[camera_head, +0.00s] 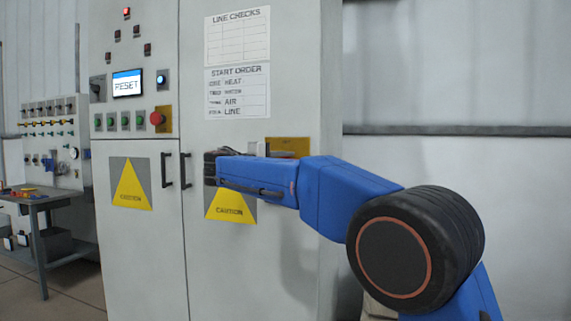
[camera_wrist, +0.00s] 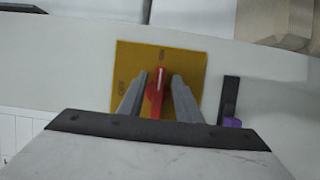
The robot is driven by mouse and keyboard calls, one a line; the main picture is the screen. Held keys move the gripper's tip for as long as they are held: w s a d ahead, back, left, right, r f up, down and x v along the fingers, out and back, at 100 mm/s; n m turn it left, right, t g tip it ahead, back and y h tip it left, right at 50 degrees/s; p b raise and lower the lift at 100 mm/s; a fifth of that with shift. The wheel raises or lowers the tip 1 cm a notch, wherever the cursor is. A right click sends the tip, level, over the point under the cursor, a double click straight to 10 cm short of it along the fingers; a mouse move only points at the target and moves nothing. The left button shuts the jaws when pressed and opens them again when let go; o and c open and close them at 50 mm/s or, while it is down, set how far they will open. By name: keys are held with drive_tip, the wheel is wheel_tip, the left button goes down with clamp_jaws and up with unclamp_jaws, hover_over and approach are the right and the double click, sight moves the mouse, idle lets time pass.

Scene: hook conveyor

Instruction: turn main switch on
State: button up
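The main switch (camera_wrist: 157,92) has a red handle with a white mark, on a yellow plate (camera_wrist: 187,63) with small dark labels. The white mark points to the top of the plate in the wrist view, toward the upper label; the labels are too blurred to read surely. My gripper (camera_wrist: 160,78) has one finger on each side of the red handle. The fingers stand apart, with yellow plate showing between handle and right finger. In the head view the yellow plate (camera_head: 293,142) shows on the cabinet's right part, partly hidden by my blue arm.
The grey cabinet (camera_head: 150,260) carries a screen (camera_head: 127,83) reading RESET, a lit blue button (camera_head: 161,79), green buttons and a red stop button (camera_head: 156,118). Door handles (camera_head: 166,170) stick out near my arm. A workbench (camera_head: 45,197) stands at the left.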

drive_tip(key=v, duration=1.7)
drive_tip(key=shift+a, duration=0.2)
drive_tip(key=shift+s, duration=0.1)
drive_tip(key=s+d+f+m+g+y, duration=0.15)
drive_tip(key=s+d+f, duration=0.35)
drive_tip(key=d, duration=0.6)
drive_tip(key=s+d+f+g+y, duration=0.25)
drive_tip(key=d+f, duration=0.35)
drive_tip(key=d, duration=0.5)
drive_tip(key=s+d+f+m+g+y, duration=0.1)
drive_tip(key=s+d+f+g, duration=0.4)
drive_tip(key=d, duration=0.6)
drive_tip(key=s+d+f+m+y, duration=0.25)
drive_tip(key=s+d+f, duration=0.35)
drive_tip(key=s+f, duration=0.65)
drive_tip(key=s+f+m+y, duration=0.4)
drive_tip(key=s+f, duration=0.8)
drive_tip(key=s, duration=0.2)
drive_tip(key=shift+s+a+f+t+y, duration=0.15)
drive_tip(key=shift+s+a+t+y, duration=0.2)
drive_tip(key=shift+a, duration=0.1)
